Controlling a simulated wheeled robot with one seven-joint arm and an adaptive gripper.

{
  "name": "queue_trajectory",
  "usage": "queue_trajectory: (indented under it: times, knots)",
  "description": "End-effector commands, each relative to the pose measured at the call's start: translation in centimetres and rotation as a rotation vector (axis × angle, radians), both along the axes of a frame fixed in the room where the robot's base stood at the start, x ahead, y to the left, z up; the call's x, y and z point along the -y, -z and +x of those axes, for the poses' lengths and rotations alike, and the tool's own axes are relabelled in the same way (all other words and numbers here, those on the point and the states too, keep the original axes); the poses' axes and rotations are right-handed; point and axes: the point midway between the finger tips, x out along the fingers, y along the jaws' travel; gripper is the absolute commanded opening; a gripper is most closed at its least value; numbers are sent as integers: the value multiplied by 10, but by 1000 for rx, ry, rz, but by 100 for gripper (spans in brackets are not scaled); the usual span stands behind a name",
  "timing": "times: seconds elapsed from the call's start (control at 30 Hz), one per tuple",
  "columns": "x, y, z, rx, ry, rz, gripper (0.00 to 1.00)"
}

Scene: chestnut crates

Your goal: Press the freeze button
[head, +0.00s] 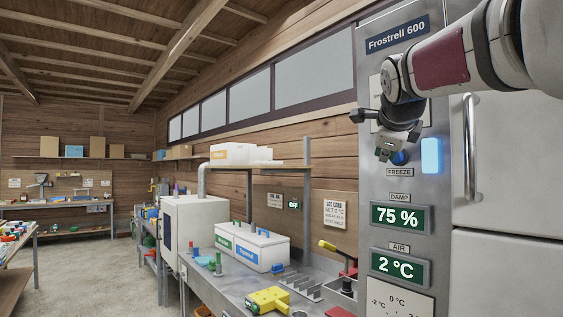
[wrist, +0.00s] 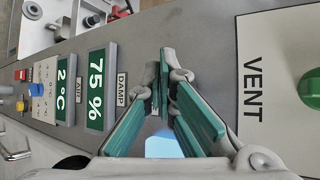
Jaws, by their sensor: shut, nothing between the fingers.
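The freeze button (head: 401,158) is blue and sits just above the FREEZE label (head: 400,172) on the grey Frostrell panel (head: 440,210). My gripper (head: 390,150) is in front of it in the head view and covers part of it. I cannot tell whether the fingertips touch the button. In the wrist view my gripper (wrist: 160,75) shows its teal-padded fingers shut together and empty, and the freeze button is hidden there. A pale blue lit lamp (head: 431,155) is right of the button; it also shows between the fingers in the wrist view (wrist: 163,145).
Below are the DAMP display (head: 397,217) reading 75 % and the AIR display (head: 399,266) reading 2 °C. The wrist view shows a VENT plate (wrist: 275,60) with a green knob (wrist: 311,88), and another blue button (wrist: 36,89). A cabinet door handle (head: 470,148) stands at the right.

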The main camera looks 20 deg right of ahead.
Motion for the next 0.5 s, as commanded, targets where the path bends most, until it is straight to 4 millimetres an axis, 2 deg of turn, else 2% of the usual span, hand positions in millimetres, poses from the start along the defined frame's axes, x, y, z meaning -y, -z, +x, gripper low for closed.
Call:
queue_trajectory:
  times: [0.2,0.5]
  knots:
    - [-8,1,-2,2,0,0,0]
    - [-9,0,-3,2,0,0,0]
